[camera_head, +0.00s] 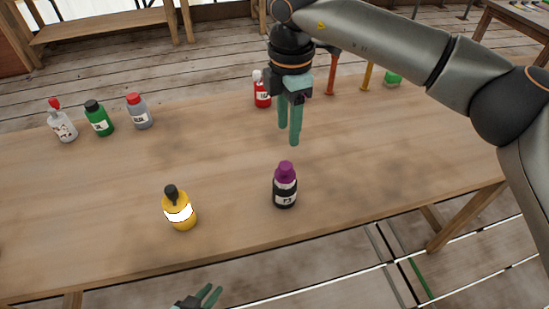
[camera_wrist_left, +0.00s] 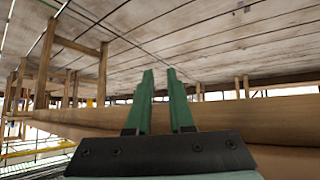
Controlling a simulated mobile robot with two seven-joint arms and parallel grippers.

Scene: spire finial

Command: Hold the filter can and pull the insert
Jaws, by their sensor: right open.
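No thing in view is plainly marked as the filter can, and I cannot tell which part is the insert. A black bottle with a purple cap (camera_head: 285,187) stands upright on the wooden table, nearest below my right gripper. My right gripper (camera_head: 289,136) is open and empty, pointing down above the table, apart from that bottle. A yellow bottle with a black nozzle (camera_head: 180,213) stands near the front edge. My left gripper (camera_head: 211,296) is low at the bottom of the head view, in front of the table. In the left wrist view its fingers (camera_wrist_left: 160,72) are apart with nothing between them.
On the table (camera_head: 210,160), a white bottle with a red tip (camera_head: 62,124), a green bottle (camera_head: 99,120) and a grey bottle (camera_head: 138,112) stand at the back left. A red bottle (camera_head: 262,92) stands behind my right gripper. The table's middle is clear.

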